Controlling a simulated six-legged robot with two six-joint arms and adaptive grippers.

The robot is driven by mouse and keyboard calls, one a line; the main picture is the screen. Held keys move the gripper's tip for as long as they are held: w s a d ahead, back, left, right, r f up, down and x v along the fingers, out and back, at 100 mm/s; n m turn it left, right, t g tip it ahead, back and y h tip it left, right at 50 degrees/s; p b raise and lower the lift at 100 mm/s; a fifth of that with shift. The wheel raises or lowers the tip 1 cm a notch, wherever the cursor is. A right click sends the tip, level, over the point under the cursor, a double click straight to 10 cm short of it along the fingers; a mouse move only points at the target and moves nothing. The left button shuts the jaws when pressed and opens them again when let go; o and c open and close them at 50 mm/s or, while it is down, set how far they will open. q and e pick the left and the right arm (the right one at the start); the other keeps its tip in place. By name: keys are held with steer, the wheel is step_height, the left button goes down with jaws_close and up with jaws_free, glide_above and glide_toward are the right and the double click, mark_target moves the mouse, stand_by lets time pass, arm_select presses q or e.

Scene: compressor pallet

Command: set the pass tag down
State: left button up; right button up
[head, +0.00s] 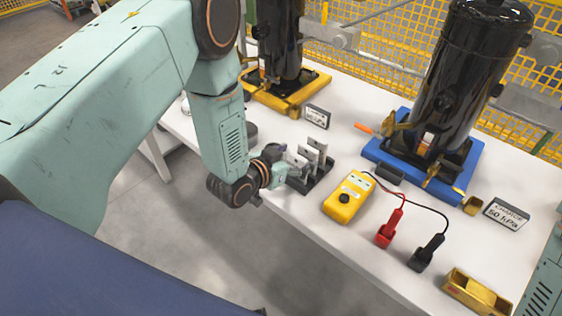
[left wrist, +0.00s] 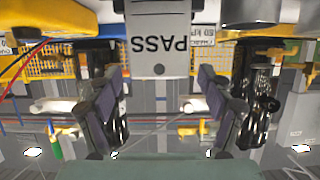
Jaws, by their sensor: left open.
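The pass tag (left wrist: 160,38) is a pale plate with black PASS lettering and a small hole, upside down in the left wrist view. My left gripper (left wrist: 160,78) is open, with one finger on each side of the tag and a gap visible on both sides. In the head view my left gripper (head: 286,163) is at the dark tag rack (head: 318,182) near the table's front edge. Upright grey plates (head: 317,150) stand in the rack; I cannot tell which is the pass tag. My right gripper is not in view.
Right of the rack are a yellow meter (head: 347,198), a red probe (head: 390,228) and a black probe (head: 428,252) on cables. Behind stands a black compressor (head: 455,75) on a blue base (head: 467,178). A charge sign (head: 506,214) and a yellow bracket (head: 477,294) lie right.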

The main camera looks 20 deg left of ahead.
arm_select(q)
steer(key=p+v, duration=0.1)
steer(key=v, duration=1)
steer(key=shift+s, duration=0.2)
steer(key=shift+a+r, duration=0.1)
steer(key=shift+r, duration=0.05)
